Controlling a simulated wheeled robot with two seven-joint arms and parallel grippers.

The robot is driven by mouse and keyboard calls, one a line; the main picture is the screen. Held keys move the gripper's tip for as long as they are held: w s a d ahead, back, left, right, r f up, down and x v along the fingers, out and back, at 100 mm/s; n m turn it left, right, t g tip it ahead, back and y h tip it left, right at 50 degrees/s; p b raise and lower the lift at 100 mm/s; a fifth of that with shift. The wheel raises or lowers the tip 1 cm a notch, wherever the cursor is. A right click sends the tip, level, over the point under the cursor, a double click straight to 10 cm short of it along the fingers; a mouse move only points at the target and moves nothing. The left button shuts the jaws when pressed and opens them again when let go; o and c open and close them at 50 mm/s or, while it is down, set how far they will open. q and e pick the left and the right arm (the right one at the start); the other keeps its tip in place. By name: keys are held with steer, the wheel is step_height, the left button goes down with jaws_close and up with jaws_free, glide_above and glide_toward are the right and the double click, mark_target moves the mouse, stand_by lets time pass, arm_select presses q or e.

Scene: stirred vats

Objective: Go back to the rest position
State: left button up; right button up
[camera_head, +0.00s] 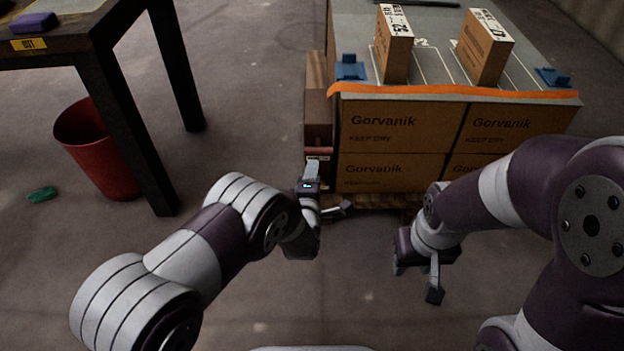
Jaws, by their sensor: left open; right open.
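My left gripper (331,188) is at the middle of the view, by the left front corner of a stack of Gorvanik cartons (392,127). Its fingers are apart with nothing seen between them. Whether it touches the stack I cannot tell. My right gripper (416,278) hangs lower, in front of the stack, with its fingers apart and pointing down over bare floor. It holds nothing. Both arms reach forward with bent elbows.
Two small cartons (393,46) (480,50) stand on the grey stack top, between blue brackets (350,68) (552,77). An orange strip (450,92) edges it. A dark table (75,35), red bin (97,150) and green object (42,194) are left. Floor between is clear.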

arm_select(q)
steer(key=s+f+m+g+p, duration=0.1)
steer(key=s+f+m+g, duration=0.65)
steer(key=m, duration=0.25)
steer(key=s+a+r+m+g+y+p, duration=0.1)
steer(key=s+a+r+m+g+p, duration=0.35)
steer(key=s+a+r, duration=0.5)
steer(key=s+a+r+m+g+y+p, duration=0.1)
steer(key=s+a+r+m+g+p, duration=0.45)
steer(key=s+r, duration=0.7)
steer(key=w+a+r+n+t+p, duration=0.1)
steer(key=a+r+p, duration=0.1)
steer(key=r+p, duration=1.7)
steer(key=w+a+r+n+t+p, duration=0.1)
steer(key=a+r+t+p, duration=0.1)
steer(key=r+p, duration=1.7)
step_height(320, 180, up, 4)
steer(key=shift+w+r+n+p, duration=0.25)
steer(key=shift+w+n+p, duration=0.1)
steer(key=shift+w+n, duration=0.05)
